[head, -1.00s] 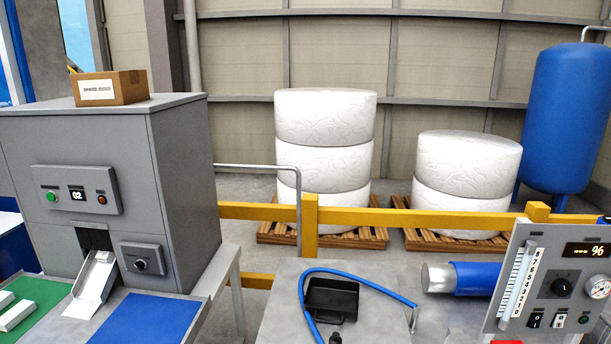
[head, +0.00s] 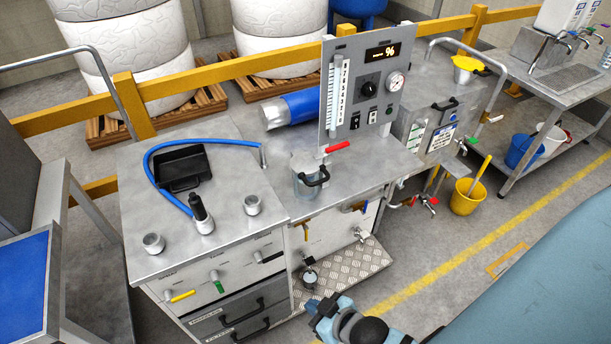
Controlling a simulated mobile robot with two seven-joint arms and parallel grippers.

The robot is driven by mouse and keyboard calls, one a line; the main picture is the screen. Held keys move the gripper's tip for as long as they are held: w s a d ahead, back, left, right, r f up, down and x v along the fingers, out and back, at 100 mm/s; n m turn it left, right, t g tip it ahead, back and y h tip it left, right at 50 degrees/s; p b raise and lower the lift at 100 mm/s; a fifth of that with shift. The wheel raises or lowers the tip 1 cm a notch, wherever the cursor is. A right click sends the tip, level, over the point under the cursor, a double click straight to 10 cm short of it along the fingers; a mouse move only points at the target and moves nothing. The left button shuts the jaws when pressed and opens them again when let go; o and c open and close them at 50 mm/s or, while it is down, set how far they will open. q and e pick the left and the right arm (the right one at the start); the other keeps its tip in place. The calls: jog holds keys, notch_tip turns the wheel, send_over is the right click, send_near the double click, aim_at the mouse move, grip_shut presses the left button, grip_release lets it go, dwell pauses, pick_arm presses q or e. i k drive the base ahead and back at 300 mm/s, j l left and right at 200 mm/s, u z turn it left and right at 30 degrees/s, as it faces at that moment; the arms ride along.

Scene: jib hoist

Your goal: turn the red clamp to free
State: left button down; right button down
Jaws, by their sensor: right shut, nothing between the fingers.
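A red lever handle (head: 338,146) stands out on the bench at the foot of the gauge panel, just above a clear jug with a black handle (head: 314,178). A smaller red valve handle (head: 428,203) is low to the right, under the grey box. I cannot tell which of these, if either, is the red clamp. My right gripper (head: 322,310) is at the bottom centre, shut and empty, in front of the bench and apart from both red handles. My left gripper is not in view.
The gauge panel (head: 365,85) stands upright on the steel bench (head: 125,190). A blue hose (head: 160,170) curls around a black tray (head: 183,165). A tread-plate step (head: 345,275) lies at the bench front. A yellow bucket (head: 468,198) stands on the floor, right.

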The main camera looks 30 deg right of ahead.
aim_at(338, 147)
jog(key=l+z, duration=0.1)
jog(key=z, duration=0.3)
jog(key=i+z, duration=0.1)
jog(key=z, duration=0.3)
jog(key=l+z, duration=0.15)
jog(key=z, duration=0.25)
jog(key=i+j+u, duration=0.15)
jog(key=u, duration=0.3)
jog(key=i+u, duration=0.4)
jog(key=k+j, duration=0.05)
jog(key=k, duration=0.05)
